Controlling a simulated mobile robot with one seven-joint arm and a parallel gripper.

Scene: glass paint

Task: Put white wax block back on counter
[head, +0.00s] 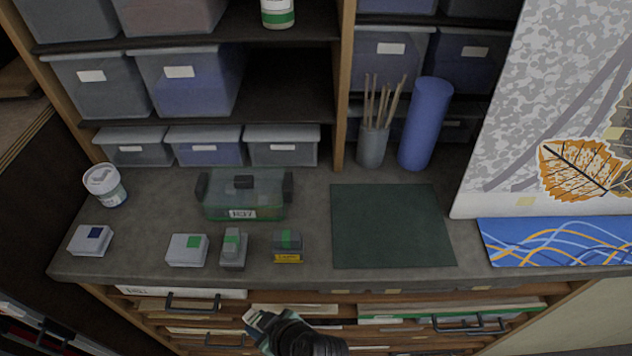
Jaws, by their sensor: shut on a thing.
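My gripper (262,322) is low in the head view, in front of the counter's front edge and over the drawers. It is shut on a small pale block (256,316), which looks like the white wax block; only part of it shows past the dark fingers. The grey counter (300,210) lies beyond and above it in the picture. On the counter's front half stand a white box with a blue label (90,240), a white box with a green label (187,250), a grey block with a green band (233,250) and a green-and-yellow block (288,247).
A green translucent case (243,197) and a white tub (105,186) stand farther back. A dark green mat (390,226) lies bare at right centre. A pencil cup (372,145) and a blue roll (426,122) stand behind it. Drawer handles (193,303) project below the edge.

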